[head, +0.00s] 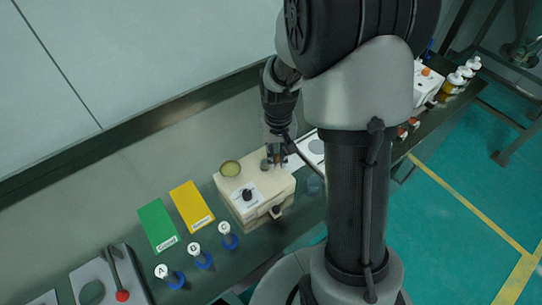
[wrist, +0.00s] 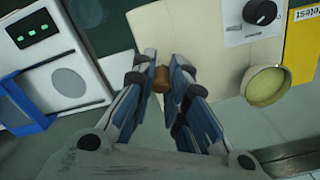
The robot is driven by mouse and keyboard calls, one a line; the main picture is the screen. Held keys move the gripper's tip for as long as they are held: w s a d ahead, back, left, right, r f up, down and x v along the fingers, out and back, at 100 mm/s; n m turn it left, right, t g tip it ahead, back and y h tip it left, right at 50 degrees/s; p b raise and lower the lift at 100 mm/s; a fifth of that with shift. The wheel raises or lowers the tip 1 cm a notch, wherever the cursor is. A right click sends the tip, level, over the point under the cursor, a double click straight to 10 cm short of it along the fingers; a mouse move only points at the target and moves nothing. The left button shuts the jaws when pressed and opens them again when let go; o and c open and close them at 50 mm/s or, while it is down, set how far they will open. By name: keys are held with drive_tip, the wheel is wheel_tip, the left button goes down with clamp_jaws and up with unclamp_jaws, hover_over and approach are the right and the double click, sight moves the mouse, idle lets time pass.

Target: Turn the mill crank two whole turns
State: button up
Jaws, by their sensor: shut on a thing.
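The mill is a cream box (head: 262,207) on the bench in the head view. A black dial (head: 247,194) on a white label and a round yellow-green cup (head: 230,168) are on its top. My gripper (head: 277,162) points down over the mill's far right part. In the wrist view my gripper (wrist: 162,75) is shut on a brown knob (wrist: 161,84), which looks like the crank's handle. The fingers hold it from both sides. The crank's arm is hidden under the knob and fingers. The mill's top (wrist: 190,35) lies behind it.
A white device (wrist: 75,60) with green lights and a blue frame (wrist: 22,105) stands close left of my gripper in the wrist view. Green (head: 157,225) and yellow (head: 192,207) cards and several blue-based lettered stamps (head: 203,260) lie left of the mill in the head view.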

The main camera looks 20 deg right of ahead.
drive_tip(key=shift+s+a+r, duration=0.15)
drive_tip(key=shift+s+a, duration=0.2)
drive_tip(key=shift+a, duration=0.1)
drive_tip(key=shift+s+a, duration=0.3)
drive_tip(key=shift+a, duration=0.55)
drive_tip(key=shift+w+a, duration=0.15)
drive_tip(key=shift+a, duration=0.9)
